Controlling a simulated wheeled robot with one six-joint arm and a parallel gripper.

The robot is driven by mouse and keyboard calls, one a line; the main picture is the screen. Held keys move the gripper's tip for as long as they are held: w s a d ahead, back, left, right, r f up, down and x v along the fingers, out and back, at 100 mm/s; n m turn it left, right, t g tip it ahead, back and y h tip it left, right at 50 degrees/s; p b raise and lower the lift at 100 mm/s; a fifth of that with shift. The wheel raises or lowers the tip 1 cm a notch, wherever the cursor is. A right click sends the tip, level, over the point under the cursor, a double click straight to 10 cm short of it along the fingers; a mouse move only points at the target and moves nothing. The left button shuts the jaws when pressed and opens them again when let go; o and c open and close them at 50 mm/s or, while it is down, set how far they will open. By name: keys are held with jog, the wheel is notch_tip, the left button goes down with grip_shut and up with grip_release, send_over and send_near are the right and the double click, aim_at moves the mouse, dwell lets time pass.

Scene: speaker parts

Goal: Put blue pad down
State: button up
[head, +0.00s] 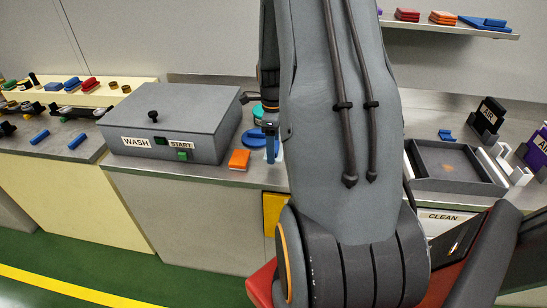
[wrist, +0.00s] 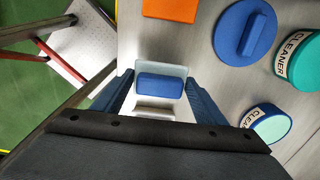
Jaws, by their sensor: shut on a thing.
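My gripper (wrist: 160,95) has its two blue fingers on either side of a small blue pad (wrist: 160,87), with pale white surfaces above and below it. The gripper is shut on the blue pad. I cannot tell whether the pad touches the counter beneath. In the head view my gripper (head: 272,152) points down at the front of the metal counter (head: 268,179), right of the orange pad. My arm covers much of that area, and I cannot make out the held pad there.
An orange pad (wrist: 172,8) and a round blue piece with a grip bar (wrist: 246,32) lie near my gripper. Cleaner containers (wrist: 268,123) stand to the right. A grey wash box (head: 170,120) is left; a dark tray (head: 455,183) is right.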

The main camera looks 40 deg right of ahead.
aim_at(273, 166)
jog(key=shift+f+p, duration=0.7)
jog(key=shift+f, duration=1.85)
jog(key=shift+f, duration=0.15)
jog(key=o, duration=1.6)
